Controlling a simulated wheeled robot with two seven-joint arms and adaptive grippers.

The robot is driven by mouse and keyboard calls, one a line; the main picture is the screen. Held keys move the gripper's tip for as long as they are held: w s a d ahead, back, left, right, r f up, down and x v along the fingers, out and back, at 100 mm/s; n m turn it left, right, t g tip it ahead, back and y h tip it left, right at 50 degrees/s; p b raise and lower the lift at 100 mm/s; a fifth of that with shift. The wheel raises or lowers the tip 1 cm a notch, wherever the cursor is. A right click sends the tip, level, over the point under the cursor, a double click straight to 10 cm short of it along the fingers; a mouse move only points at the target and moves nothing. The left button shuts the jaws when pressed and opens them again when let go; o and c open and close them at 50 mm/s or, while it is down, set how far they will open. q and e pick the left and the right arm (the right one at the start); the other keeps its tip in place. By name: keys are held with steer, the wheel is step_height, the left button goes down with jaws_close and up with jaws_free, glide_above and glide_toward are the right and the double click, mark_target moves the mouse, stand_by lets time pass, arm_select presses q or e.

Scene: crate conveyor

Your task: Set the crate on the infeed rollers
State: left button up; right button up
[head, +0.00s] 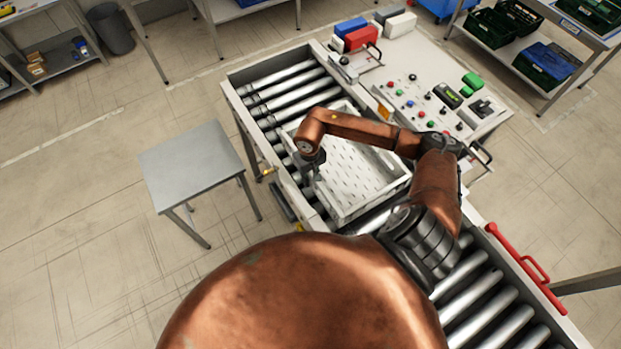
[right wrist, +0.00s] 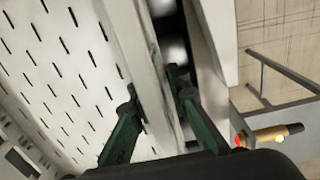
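The white slotted crate (head: 378,202) lies inside the roller conveyor, between its side rails, and looks empty. My right arm crosses over it and hides part of it. My right gripper (head: 312,168) is at the crate's left wall. In the right wrist view, its green fingers (right wrist: 155,90) straddle the crate's wall (right wrist: 136,50), one inside and one outside, and appear closed against it. Rollers (head: 292,90) show beyond the crate and nearer to me (head: 488,312). Whether the crate's underside rests fully on them is hidden. My left gripper is not in view.
A control panel (head: 430,75) with buttons stands right of the conveyor. A red handle (head: 520,255) is on the near right rail. A small grey table (head: 190,155) stands to the left. Shelving with green crates (head: 490,28) is at the back right. Far rollers are clear.

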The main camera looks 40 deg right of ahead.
steer(key=shift+o, duration=1.4)
steer(key=shift+r, duration=0.55)
step_height(320, 180, up, 11)
steer(key=b, duration=0.2)
steer(key=shift+a+r+b, duration=0.1)
steer(key=shift+a+b, duration=0.05)
steer(key=shift+b, duration=0.15)
